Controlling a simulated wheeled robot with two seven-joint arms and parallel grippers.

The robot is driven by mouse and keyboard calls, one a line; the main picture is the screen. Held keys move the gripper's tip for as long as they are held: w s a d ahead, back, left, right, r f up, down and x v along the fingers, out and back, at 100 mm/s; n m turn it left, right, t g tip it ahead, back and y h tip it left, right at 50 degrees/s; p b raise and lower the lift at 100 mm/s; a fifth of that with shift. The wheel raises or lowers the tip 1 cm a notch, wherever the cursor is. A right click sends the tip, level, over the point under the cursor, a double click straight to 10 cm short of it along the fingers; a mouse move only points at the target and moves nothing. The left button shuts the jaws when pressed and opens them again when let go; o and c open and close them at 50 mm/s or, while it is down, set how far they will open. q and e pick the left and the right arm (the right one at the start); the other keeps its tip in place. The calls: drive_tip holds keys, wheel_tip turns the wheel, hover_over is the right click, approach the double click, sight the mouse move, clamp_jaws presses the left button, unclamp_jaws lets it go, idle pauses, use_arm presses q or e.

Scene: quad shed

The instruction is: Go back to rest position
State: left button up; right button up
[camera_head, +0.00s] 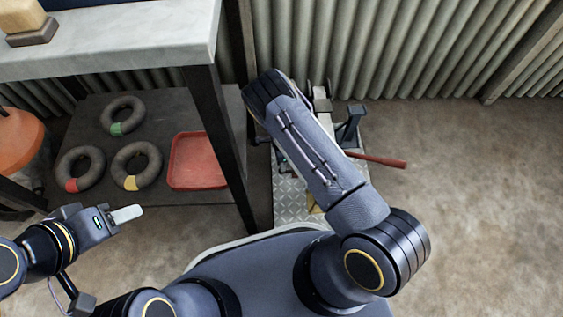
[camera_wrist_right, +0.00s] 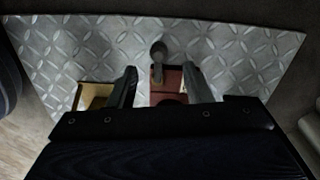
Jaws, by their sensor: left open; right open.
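My left gripper (camera_head: 125,213) is at the lower left of the head view, in front of the low shelf. Its pale fingers show almost edge-on, with nothing visible held. My right arm reaches forward over a diamond-plate surface (camera_head: 290,205), and its own forearm hides its gripper in the head view. In the right wrist view my right gripper (camera_wrist_right: 163,88) has its two dark fingers apart. A reddish-brown block with a grey knobbed lever (camera_wrist_right: 158,52) shows between and beyond the fingers. I cannot tell whether they touch it.
A grey table (camera_head: 130,45) stands at the left, its dark leg near my right arm. Its low shelf holds grey rings (camera_head: 137,166) with coloured bands and a red tray (camera_head: 197,160). A red handle (camera_head: 377,160) juts out right of the plate. Floor is clear at right.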

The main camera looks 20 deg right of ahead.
drive_tip(key=shift+r, duration=0.65)
drive_tip(key=s+d+r+n+t+y, duration=0.1)
drive_tip(key=s+r+n+y, duration=0.15)
drive_tip(key=r, duration=1.35)
drive_tip(key=s+d+r+n+t+y, duration=0.1)
drive_tip(key=d+r+n+y, duration=0.15)
drive_tip(key=r, duration=1.25)
drive_tip(key=s+r+n+t, duration=0.2)
drive_tip(key=s+r+n, duration=0.4)
drive_tip(key=s+r, duration=0.6)
drive_tip(key=s+r+n+t+h+p, duration=0.1)
drive_tip(key=s+r+n+t, duration=0.15)
drive_tip(key=s+n, duration=0.65)
wheel_tip(320, 180, up, 39)
drive_tip(key=s+m+p, duration=0.2)
drive_tip(key=p, duration=3.6)
drive_tip(key=shift+s+f, duration=0.2)
drive_tip(key=shift+s, duration=0.1)
